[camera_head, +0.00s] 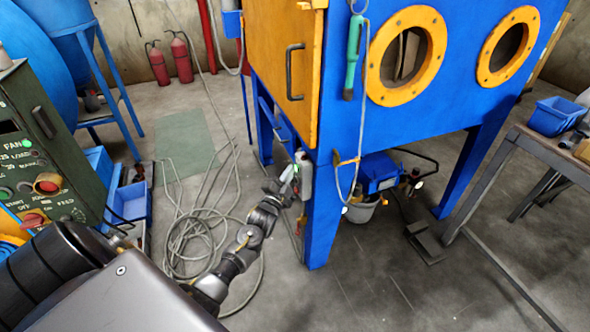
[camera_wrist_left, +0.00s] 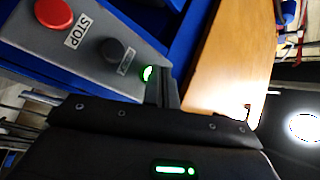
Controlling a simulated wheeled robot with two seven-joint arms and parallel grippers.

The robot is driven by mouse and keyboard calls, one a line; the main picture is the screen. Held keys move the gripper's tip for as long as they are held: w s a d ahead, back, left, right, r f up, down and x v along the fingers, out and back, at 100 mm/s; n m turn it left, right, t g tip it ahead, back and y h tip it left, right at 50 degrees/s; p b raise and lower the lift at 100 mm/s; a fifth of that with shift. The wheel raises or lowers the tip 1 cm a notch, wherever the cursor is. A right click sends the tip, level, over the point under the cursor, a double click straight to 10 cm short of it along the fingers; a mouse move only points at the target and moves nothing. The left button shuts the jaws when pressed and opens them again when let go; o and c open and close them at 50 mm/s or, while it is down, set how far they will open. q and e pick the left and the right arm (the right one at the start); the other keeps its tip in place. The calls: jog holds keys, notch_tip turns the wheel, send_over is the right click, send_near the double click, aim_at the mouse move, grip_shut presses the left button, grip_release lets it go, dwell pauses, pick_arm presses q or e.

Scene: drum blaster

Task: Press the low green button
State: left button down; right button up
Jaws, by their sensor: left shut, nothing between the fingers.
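A small grey control box (camera_head: 304,175) is fixed at the front leg of the blue blasting cabinet. In the left wrist view the box (camera_wrist_left: 100,73) carries a red STOP button (camera_wrist_left: 53,13), a black knob (camera_wrist_left: 112,50) and a lit green button (camera_wrist_left: 148,73) at its end. My left gripper (camera_head: 291,174) is at the box in the head view. In the left wrist view its shut fingers (camera_wrist_left: 166,84) lie right beside the green button and partly cover it. Whether they touch it cannot be told. My right gripper is not in view.
The blue cabinet (camera_head: 455,110) with its orange door (camera_head: 285,65) rises above the box. A loose grey hose (camera_head: 195,240) lies on the floor. A green control panel (camera_head: 45,150) with other buttons stands at left, and a metal table (camera_head: 550,150) at right.

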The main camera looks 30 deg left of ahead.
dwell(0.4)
pick_arm(q)
jog(key=shift+s+a+p, duration=0.4)
jog(key=shift+s, duration=0.25)
jog(key=s+a+p, duration=0.1)
jog(key=s, duration=0.1)
jog(key=s+a, duration=0.2)
jog(key=shift+s+p, duration=0.1)
jog(key=shift+p, duration=0.25)
dwell(0.9)
